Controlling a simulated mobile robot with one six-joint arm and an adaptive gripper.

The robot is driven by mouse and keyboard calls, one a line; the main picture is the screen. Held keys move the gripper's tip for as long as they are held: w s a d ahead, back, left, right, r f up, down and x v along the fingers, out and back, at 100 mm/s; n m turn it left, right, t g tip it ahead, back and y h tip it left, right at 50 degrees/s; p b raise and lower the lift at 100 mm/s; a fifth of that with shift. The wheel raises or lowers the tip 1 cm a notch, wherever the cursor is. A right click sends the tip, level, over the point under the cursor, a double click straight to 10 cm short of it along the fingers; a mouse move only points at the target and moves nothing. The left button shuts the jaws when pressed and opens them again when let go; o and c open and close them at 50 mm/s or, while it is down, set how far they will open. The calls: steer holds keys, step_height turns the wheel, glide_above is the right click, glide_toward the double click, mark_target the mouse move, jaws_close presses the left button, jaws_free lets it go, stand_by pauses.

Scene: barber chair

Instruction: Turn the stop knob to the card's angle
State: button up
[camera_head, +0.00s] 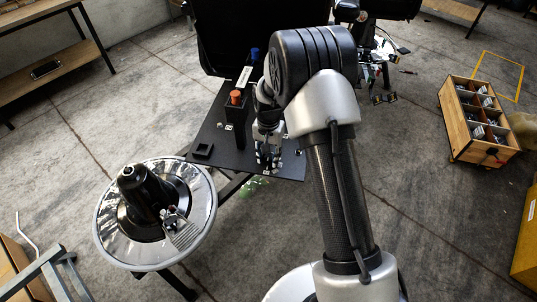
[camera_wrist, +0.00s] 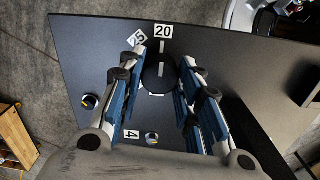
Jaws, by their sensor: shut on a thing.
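In the wrist view a round black knob (camera_wrist: 158,75) with a white line on it stands on the black panel (camera_wrist: 90,50). The line points up the picture, towards a label reading 20 (camera_wrist: 163,31). A tilted label reading 25 (camera_wrist: 137,38) lies just left of it. My gripper (camera_wrist: 160,82) has its fingers on either side of the knob and is shut on it. In the head view my gripper (camera_head: 268,158) is low over the panel's near right part and hides the knob. A small white card (camera_head: 244,77) stands at the panel's far end; its writing is too small to read.
Two smaller knobs, one at the left (camera_wrist: 89,101) and one lower down (camera_wrist: 152,138), sit near a label reading 4 (camera_wrist: 131,134). A red-topped black post (camera_head: 235,98) rises from the panel. A round metal tray (camera_head: 103,222) stands left, a wooden crate (camera_head: 457,143) right.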

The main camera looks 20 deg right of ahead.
mark_target(269, 157)
steer(key=o, duration=1.1)
steer(key=shift+r, duration=6)
